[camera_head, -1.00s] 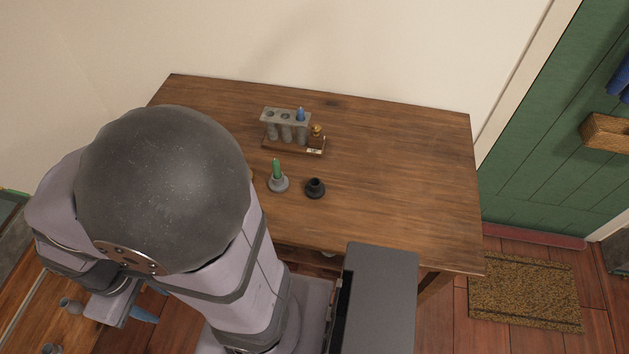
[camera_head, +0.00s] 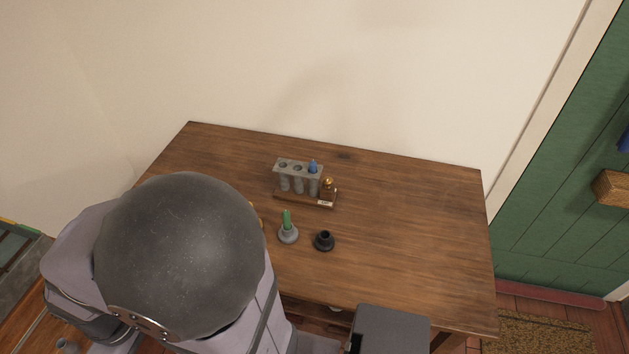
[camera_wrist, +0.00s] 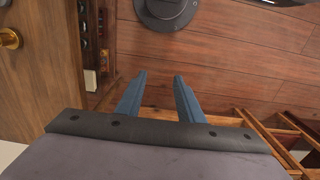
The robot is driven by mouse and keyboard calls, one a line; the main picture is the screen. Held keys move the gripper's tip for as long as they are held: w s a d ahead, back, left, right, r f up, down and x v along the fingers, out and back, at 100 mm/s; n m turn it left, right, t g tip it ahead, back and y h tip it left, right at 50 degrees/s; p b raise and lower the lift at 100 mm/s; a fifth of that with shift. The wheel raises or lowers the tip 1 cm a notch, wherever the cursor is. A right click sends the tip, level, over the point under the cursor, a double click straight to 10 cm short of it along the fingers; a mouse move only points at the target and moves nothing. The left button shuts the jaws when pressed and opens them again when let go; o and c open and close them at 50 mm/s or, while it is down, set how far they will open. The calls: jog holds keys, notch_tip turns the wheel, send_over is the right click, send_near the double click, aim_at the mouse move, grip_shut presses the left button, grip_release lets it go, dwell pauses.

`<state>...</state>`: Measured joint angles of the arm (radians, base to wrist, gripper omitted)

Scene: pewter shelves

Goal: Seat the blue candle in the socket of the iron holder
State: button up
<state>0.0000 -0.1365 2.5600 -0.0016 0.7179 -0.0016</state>
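A grey holder (camera_head: 288,235) with a green candle (camera_head: 287,218) stands left of the black holder. A small brass-coloured object (camera_head: 328,186) stands at the rack's right end. The table's (camera_head: 420,240) right side is clear. A wall rises behind it.

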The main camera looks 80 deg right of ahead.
jog(key=shift+o, duration=0.5)
jog(key=shift+d, duration=0.1)
jog(key=s+d+f+m+y+p, duration=0.1)
jog(key=s+d+m, duration=0.25)
jog(key=d, duration=0.25)
jog(key=s+d+f+m+g, duration=0.1)
jog(key=s+d+m, duration=0.1)
jog(key=d+m, duration=0.3)
jog(key=s+d+f+m+y+p, duration=0.1)
jog(key=s+d+m, duration=0.2)
jog(key=d, duration=0.5)
jog(key=m+t+h+p, duration=0.1)
jog(key=m+t+h, duration=0.15)
jog(key=h, duration=0.35)
send_near(313, 161)
jog(key=shift+a+f, duration=0.15)
jog(key=shift+f, duration=0.3)
jog(key=shift+f, duration=0.1)
jog(key=shift+d+p+x, duration=0.1)
jog(key=shift+p+x, duration=0.9)
jog(key=shift+x, duration=0.8)
jog(key=shift+d+p+x, duration=0.15)
jog(key=shift+p+x, duration=0.8)
jog(key=shift+x, duration=0.85)
